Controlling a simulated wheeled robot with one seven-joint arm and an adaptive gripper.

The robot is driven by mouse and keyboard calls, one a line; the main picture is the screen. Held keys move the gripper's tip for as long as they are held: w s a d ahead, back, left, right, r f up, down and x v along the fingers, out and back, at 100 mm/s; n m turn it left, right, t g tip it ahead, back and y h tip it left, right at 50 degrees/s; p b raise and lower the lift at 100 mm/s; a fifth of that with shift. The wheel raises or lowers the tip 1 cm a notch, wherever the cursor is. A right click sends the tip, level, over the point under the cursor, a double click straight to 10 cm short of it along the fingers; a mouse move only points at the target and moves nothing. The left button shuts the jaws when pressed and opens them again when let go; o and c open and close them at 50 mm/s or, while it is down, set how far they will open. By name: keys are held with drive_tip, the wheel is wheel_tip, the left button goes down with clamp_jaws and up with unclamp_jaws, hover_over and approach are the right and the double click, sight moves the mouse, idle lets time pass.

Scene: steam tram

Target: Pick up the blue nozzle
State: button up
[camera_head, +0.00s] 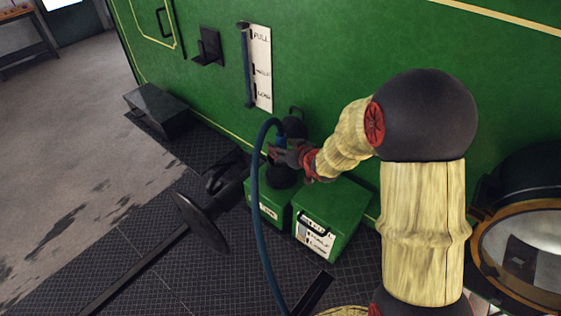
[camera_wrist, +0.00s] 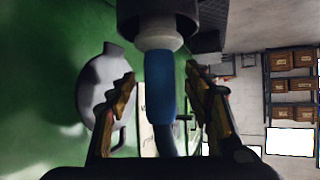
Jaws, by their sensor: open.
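The blue nozzle (camera_wrist: 160,85) hangs below a pale collar and a dark round fitting in the wrist view. A dark hose runs on from its lower end. My gripper (camera_wrist: 160,76) is open, with one finger on each side of the nozzle and a visible gap to both. In the head view my gripper (camera_head: 287,154) is by the green wall, at the top of the blue hose (camera_head: 256,185). The nozzle is small and partly hidden there.
Two green boxes (camera_head: 334,225) stand on the dark grid floor below my gripper. A black buffer-like disc (camera_head: 201,222) is to their left. A white level plate (camera_head: 262,68) is on the green wall. Open floor lies at left.

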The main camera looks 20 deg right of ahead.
drive_tip(key=shift+x, duration=0.75)
clamp_jaws()
drive_tip(key=shift+r, duration=0.1)
idle(0.7)
